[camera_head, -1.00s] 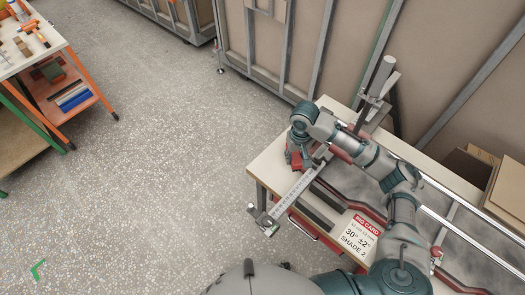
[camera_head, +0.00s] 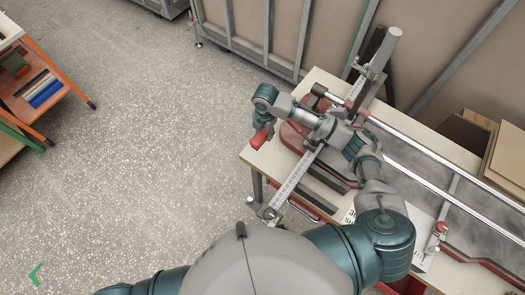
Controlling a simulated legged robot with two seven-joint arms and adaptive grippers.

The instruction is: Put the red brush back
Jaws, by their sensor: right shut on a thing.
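My right gripper (camera_head: 263,123) is shut on the red brush (camera_head: 260,138). The brush points down and looks level with or just past the bench's left edge. Only a small red part of it shows below the fingers; the rest is hidden by the gripper. Whether it touches the bench, I cannot tell. My left gripper is not in view.
The bench carries a red-based machine (camera_head: 294,136), a ruled metal bar (camera_head: 293,181) and long rails (camera_head: 440,170). An orange-framed cart (camera_head: 48,78) stands at the upper left. Brown boards (camera_head: 490,145) lie at the right. The speckled floor (camera_head: 150,150) between is clear.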

